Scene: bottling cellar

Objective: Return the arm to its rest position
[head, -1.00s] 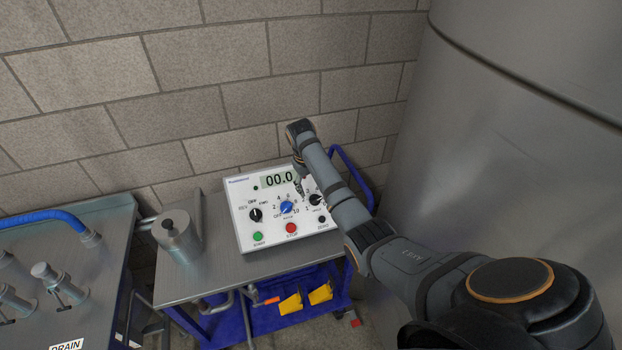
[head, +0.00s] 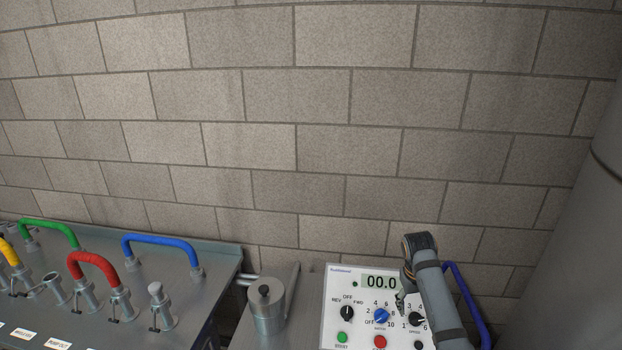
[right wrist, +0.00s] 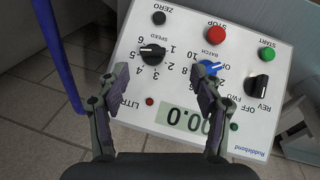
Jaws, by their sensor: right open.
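My right arm comes in from the lower right in the head view, with its right gripper (head: 401,303) small and partly hidden in front of a white control panel (head: 336,309). In the right wrist view the right gripper (right wrist: 162,80) is open and empty, its two fingers apart over the panel (right wrist: 190,30). The panel shows upside down there, with a black speed knob (right wrist: 152,54), a blue batch knob (right wrist: 208,68) and a display (right wrist: 184,120). The display reads 00.0 in the head view. My left gripper is not in view.
A metal cylinder (head: 266,308) stands left of the panel. A steel bench (head: 205,292) with green, red and blue hoses (head: 160,240) is at the left. A block wall (head: 300,120) is behind, and a large grey tank (head: 590,230) at the right. A blue rail (head: 466,300) runs beside the panel.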

